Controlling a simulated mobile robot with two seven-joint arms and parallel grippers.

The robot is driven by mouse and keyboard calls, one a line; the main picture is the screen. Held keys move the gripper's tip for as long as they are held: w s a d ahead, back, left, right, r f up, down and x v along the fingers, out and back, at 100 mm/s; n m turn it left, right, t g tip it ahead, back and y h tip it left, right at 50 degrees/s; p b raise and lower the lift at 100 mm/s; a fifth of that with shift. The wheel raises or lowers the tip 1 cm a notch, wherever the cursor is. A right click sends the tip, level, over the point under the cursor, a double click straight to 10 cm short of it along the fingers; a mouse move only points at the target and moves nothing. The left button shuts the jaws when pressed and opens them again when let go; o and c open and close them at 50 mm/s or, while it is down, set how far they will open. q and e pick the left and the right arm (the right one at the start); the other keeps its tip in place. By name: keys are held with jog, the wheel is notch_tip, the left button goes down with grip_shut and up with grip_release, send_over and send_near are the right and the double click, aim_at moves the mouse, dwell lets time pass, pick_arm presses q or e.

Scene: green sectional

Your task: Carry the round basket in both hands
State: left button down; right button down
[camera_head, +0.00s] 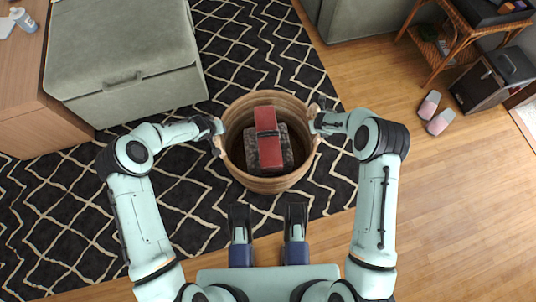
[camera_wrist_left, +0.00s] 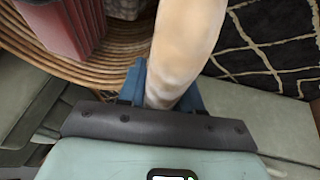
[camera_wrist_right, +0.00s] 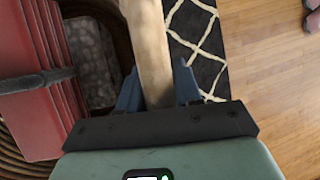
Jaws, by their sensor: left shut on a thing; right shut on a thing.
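The round woven basket (camera_head: 267,184) is in front of me in the head view, above or on the black patterned rug. Inside it lie a red item with a dark band (camera_head: 268,140) and a grey speckled block (camera_head: 287,150). My left gripper (camera_head: 217,138) is shut on the basket's left handle, a pale curved piece (camera_wrist_left: 188,45) in the left wrist view. My right gripper (camera_head: 314,120) is shut on the right handle (camera_wrist_right: 148,45), seen in the right wrist view. I cannot tell whether the basket's bottom touches the rug.
A grey-green sofa section (camera_head: 125,50) stands at the upper left, beside a wooden table (camera_head: 20,90) with a bottle (camera_head: 23,19). Pink slippers (camera_head: 435,112), a dark box (camera_head: 490,80) and a wooden side table (camera_head: 455,40) are at the right. Wooden floor (camera_head: 450,210) is clear at the lower right.

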pick_arm(q)
jog(key=shift+w, duration=0.15)
pick_arm(e)
jog(key=shift+w+f, duration=0.1)
jog(key=shift+w, duration=0.05)
pick_arm(q)
jog(key=c, duration=0.8)
grip_release()
jog(key=shift+f, duration=0.1)
pick_arm(e)
jog(key=c, duration=0.8)
grip_release()
pick_arm(q)
jog(key=shift+o, duration=0.2)
pick_arm(e)
jog(key=shift+o, duration=0.2)
jog(key=shift+s, duration=0.2)
pick_arm(q)
jog(key=v, duration=1.2)
pick_arm(e)
jog(key=v, duration=1.2)
jog(key=shift+w, duration=0.1)
